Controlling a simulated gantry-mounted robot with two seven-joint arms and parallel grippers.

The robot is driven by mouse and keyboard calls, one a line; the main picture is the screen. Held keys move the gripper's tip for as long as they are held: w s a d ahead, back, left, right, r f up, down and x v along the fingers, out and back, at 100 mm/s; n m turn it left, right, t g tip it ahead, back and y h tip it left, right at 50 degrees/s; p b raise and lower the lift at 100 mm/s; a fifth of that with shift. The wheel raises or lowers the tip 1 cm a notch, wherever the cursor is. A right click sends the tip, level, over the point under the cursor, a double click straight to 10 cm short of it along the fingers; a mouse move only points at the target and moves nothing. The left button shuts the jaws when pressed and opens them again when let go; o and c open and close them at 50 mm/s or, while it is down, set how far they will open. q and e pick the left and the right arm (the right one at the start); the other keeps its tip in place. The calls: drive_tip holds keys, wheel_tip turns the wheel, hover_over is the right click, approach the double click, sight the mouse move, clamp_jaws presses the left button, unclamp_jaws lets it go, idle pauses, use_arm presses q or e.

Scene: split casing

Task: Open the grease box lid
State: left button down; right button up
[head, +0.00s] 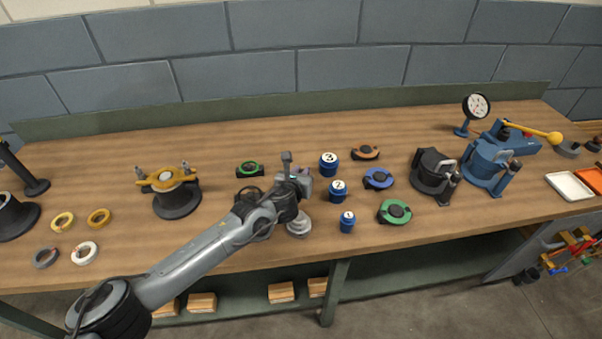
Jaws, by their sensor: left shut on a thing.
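A round, light-grey metal tin (298,226), which looks like the grease box, stands on the bench near its front edge, in the middle of the head view. My left gripper (299,205) is right above it, pointing down. Its jaws are shut on the top of the tin, which appears to be the lid. My own wrist hides the fingertips and much of the lid, so I cannot tell whether the lid is apart from the tin. My right gripper is not in view.
Blue numbered pots (338,191) stand close on the right, with a green ring part (394,212), a blue one (378,179) and an orange one (365,153). A black-green part (249,169) lies behind my wrist. A yellow-topped casing (176,193) stands left. The back middle is clear.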

use_arm(q)
drive_tip(key=shift+a, duration=0.1)
drive_tip(key=a+r+n+h+b, duration=0.1)
drive_tip(key=a+r+n+t+h+b, duration=0.1)
drive_tip(key=n, duration=0.1)
drive_tip(key=shift+s, duration=0.15)
drive_tip(key=shift+s+a+r+n+t+h+b, duration=0.1)
drive_tip(key=shift+a+r+n+t+h+b, duration=0.45)
drive_tip(key=shift+n, duration=0.35)
drive_tip(key=shift+r, duration=0.1)
drive_tip(key=c, duration=1)
unclamp_jaws()
